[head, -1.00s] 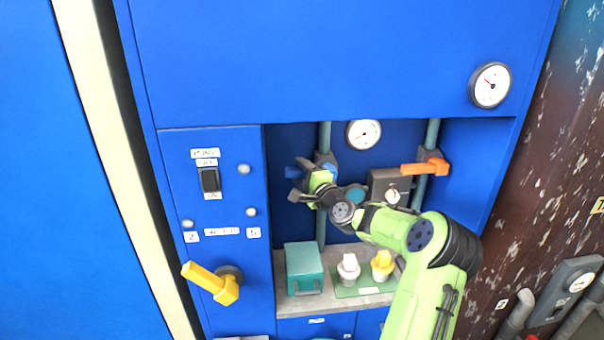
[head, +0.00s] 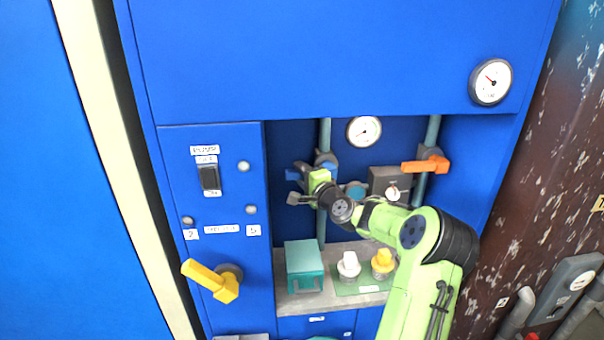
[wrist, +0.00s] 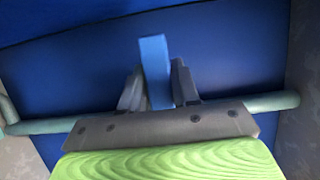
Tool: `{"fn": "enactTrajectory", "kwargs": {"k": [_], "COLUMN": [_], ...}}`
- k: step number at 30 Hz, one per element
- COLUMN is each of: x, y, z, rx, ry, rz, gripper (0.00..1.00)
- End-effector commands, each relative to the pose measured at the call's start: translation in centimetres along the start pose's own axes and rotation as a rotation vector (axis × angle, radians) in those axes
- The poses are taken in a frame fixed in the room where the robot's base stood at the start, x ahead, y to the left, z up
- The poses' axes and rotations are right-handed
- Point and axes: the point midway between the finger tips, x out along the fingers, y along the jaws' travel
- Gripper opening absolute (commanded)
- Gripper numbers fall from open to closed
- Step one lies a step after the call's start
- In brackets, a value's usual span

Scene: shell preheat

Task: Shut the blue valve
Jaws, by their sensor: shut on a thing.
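The blue valve's handle (head: 301,167) shows in the head view at the left pipe in the recess, partly hidden by my gripper. It sticks out to the left of the pipe, roughly crosswise to it. My gripper (head: 293,186) reaches it from the right and front. In the wrist view, the blue handle (wrist: 155,67) stands between the two dark fingers of my gripper (wrist: 158,86), which are shut on it. The valve body is mostly hidden behind my wrist.
An orange valve handle (head: 424,165) lies across the right pipe. A gauge (head: 364,131) and a grey box (head: 388,183) are close to my wrist. A yellow lever (head: 209,279) is lower left.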

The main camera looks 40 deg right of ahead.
Motion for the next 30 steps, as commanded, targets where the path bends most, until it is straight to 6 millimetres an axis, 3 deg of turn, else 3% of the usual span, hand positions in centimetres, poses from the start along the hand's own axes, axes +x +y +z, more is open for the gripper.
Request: {"fn": "enactTrajectory", "kwargs": {"k": [2, 3, 7, 17, 20, 30], "x": [0.0, 0.0, 0.0, -0.7, -2.6, -12.2], "y": [0.2, 0.2, 0.2, 0.1, 0.1, 0.2], "z": [0.0, 0.0, 0.0, -0.1, -0.2, -0.2], "rx": [-0.004, -0.004, -0.003, -0.002, -0.002, -0.001], "ry": [0.0, 0.0, 0.0, 0.0, 0.003, 0.006], "rz": [0.006, 0.007, 0.006, 0.005, 0.007, 0.009], "gripper": [0.0, 0.33, 0.51, 0.51, 0.51, 0.51]}}
